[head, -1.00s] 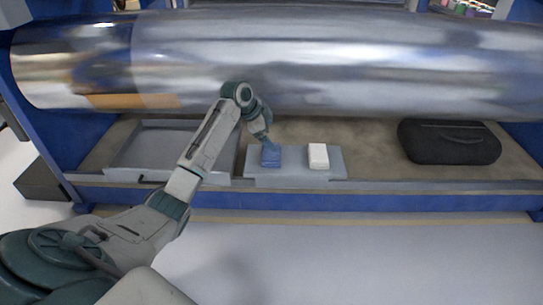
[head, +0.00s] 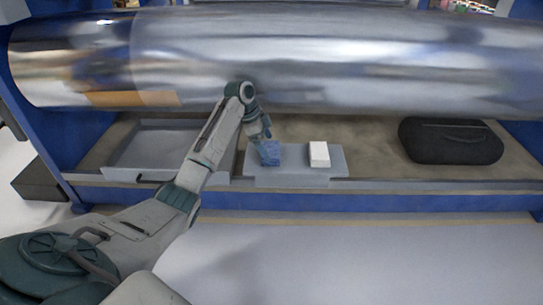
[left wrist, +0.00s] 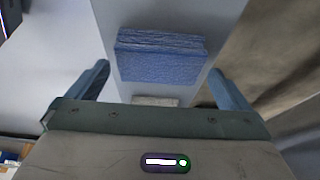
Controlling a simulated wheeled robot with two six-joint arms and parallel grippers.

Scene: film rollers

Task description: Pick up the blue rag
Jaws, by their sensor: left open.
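The blue rag (head: 271,157) is a folded block lying on the left part of a grey plate (head: 292,180) below the big roller. My left gripper (head: 266,150) is right at the rag, partly in front of it in the head view. In the left wrist view the rag (left wrist: 160,57) lies ahead, between the lines of the two spread fingers (left wrist: 160,85). The gripper is open, with a visible gap between each finger and the rag. Whether the fingertips reach down beside it is hard to tell. My right gripper is not in view.
A white block (head: 319,154) lies on the same plate, right of the rag. A shallow grey tray (head: 160,150) is to the left, and a black case (head: 451,141) to the right. The shiny roller (head: 330,65) hangs low above the shelf.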

